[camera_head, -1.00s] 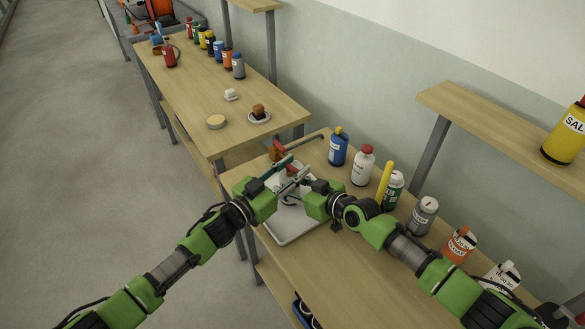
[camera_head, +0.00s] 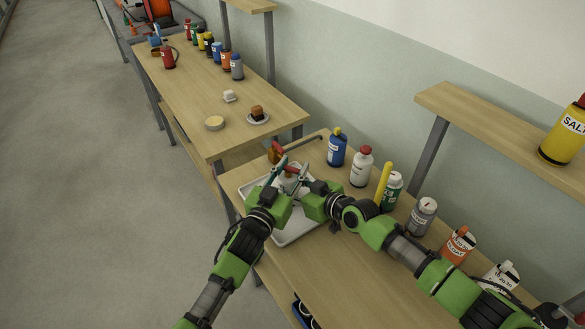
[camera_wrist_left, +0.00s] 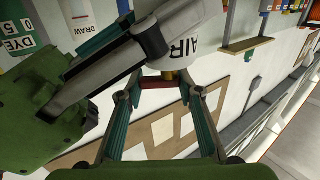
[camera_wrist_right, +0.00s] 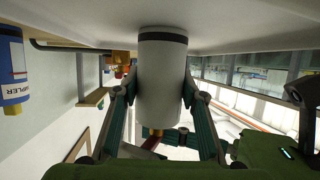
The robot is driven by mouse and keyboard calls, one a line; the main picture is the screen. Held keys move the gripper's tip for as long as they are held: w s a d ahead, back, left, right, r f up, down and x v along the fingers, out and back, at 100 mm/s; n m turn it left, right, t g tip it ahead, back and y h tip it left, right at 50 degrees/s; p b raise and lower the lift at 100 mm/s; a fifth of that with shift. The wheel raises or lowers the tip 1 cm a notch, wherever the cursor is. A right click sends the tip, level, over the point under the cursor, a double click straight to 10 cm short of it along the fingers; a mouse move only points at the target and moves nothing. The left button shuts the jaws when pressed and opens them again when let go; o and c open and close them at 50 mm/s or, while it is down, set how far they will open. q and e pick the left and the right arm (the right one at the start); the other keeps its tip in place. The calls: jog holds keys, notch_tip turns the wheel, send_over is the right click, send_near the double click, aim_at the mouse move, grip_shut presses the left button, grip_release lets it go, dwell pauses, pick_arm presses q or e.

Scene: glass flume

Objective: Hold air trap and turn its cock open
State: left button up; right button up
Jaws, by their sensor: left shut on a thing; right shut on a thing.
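The air trap (camera_wrist_right: 160,85) is a white cylinder with a dark band; its AIR label (camera_wrist_left: 186,47) shows in the left wrist view. My right gripper (camera_wrist_right: 157,98) is shut on its body, one finger on each side. A brass stem (camera_wrist_left: 170,75) leads to the red cock handle (camera_wrist_left: 163,84). My left gripper (camera_wrist_left: 158,96) is shut on this handle. In the head view my left gripper (camera_head: 279,173) and right gripper (camera_head: 303,176) meet above the white tray (camera_head: 292,237), and their fingers largely hide the trap. The cock's exact angle cannot be told.
A blue bottle (camera_head: 337,148), a white red-capped bottle (camera_head: 361,167) and several other bottles line the wall side of the table. A second table (camera_head: 180,85) lies beyond. The near tabletop is mostly clear.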

pick_arm(q)
jog(key=shift+r, duration=0.15)
jog(key=o, duration=1.1)
jog(key=v, duration=1.2)
